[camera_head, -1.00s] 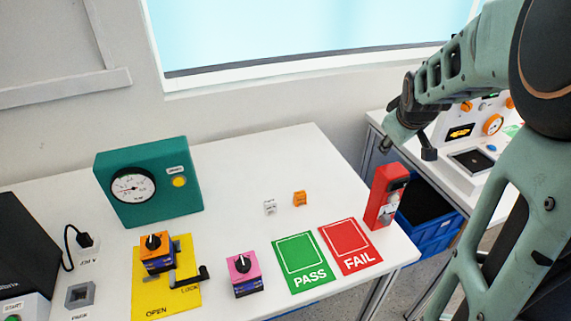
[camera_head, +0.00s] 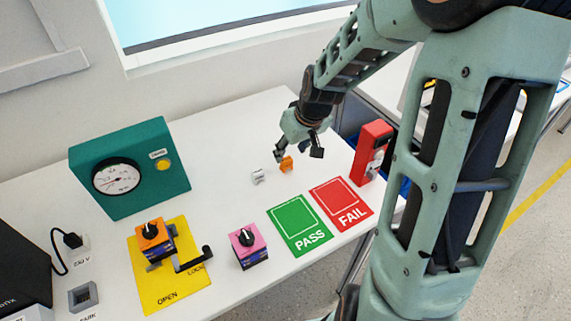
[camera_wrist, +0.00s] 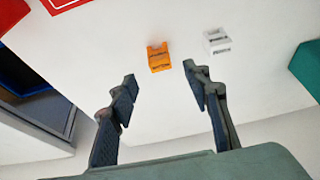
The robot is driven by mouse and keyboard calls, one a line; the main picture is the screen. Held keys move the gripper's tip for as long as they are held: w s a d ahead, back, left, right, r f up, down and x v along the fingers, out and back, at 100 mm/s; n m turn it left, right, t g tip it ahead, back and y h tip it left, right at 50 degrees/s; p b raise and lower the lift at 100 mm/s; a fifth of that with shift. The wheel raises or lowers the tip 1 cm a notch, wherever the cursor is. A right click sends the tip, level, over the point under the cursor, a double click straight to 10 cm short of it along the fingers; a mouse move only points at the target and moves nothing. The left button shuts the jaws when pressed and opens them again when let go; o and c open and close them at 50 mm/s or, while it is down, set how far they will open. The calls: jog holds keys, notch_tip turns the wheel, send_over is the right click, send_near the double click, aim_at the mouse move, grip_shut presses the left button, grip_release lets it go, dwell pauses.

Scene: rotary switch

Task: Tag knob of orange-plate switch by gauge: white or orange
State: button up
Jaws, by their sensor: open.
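The orange-plate switch (camera_head: 152,233) with a black knob sits in the fixture on the yellow OPEN/LOCK plate (camera_head: 172,291). The teal gauge box (camera_head: 180,180) with a round dial (camera_head: 117,176) and a yellow button (camera_head: 163,165) stands behind it. An orange tag (camera_head: 287,164) and a white tag (camera_head: 257,177) lie side by side on the table. My gripper (camera_head: 298,154) is open and empty, above and beside the orange tag. In the wrist view the orange tag (camera_wrist: 159,57) is ahead of the spread fingers (camera_wrist: 158,80), and the white tag (camera_wrist: 217,40) is to its right.
A pink-plate switch (camera_head: 248,246) stands at the front. The green PASS mat (camera_head: 299,248) and red FAIL mat (camera_head: 354,219) lie to its right. A red box (camera_head: 369,150) stands at the table's right edge.

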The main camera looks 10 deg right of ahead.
aim_at(287, 159)
jog(key=shift+b+x, duration=0.35)
jog(key=shift+x, duration=2.95)
jog(key=shift+c, duration=0.3)
jog(key=c, duration=0.9)
jog(key=shift+r, duration=0.1)
